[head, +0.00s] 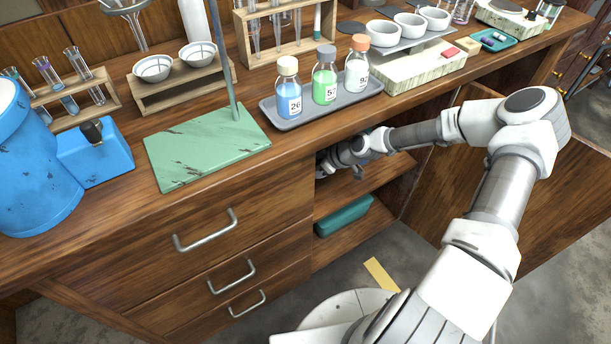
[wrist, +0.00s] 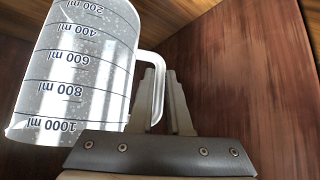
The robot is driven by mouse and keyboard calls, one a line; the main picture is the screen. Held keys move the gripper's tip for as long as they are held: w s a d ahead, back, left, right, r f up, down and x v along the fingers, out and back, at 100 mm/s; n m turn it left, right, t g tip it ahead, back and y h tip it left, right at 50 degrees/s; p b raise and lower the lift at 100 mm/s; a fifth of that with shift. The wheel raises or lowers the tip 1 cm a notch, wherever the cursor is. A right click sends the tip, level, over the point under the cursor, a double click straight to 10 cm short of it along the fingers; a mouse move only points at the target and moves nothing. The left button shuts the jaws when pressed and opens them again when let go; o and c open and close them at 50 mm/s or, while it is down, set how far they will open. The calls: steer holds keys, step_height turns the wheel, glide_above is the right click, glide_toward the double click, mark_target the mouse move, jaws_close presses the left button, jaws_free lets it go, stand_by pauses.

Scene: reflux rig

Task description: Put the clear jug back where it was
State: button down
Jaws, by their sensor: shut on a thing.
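The clear jug (wrist: 80,65) shows in the wrist view at the left, with dark volume marks up to 1000 ml and a pale handle. It appears upside down in that picture. My gripper (wrist: 163,80) is shut on the jug's handle (wrist: 153,62), with the jug's body to the left of the fingers. Wood panels surround them. In the head view my arm reaches into the open cupboard under the bench, and the jug is hidden there. My gripper (head: 328,165) is partly hidden at the cupboard opening.
The cupboard has a wooden shelf (head: 378,178) and a teal case (head: 344,216) on its floor. Its open door (head: 535,210) stands to the right. Above, a grey tray (head: 328,108) holds three capped bottles near the bench edge. Drawers with handles (head: 205,231) lie to the left.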

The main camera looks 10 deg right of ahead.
steer(key=shift+a+f+b, duration=0.1)
steer(key=shift+f+b, duration=0.6)
steer(key=shift+f, duration=1.05)
steer(key=c, duration=0.9)
jaws_free()
steer(key=shift+f, duration=0.1)
steer(key=shift+o, duration=0.2)
steer(key=p+v, duration=0.4)
steer(key=v, duration=0.8)
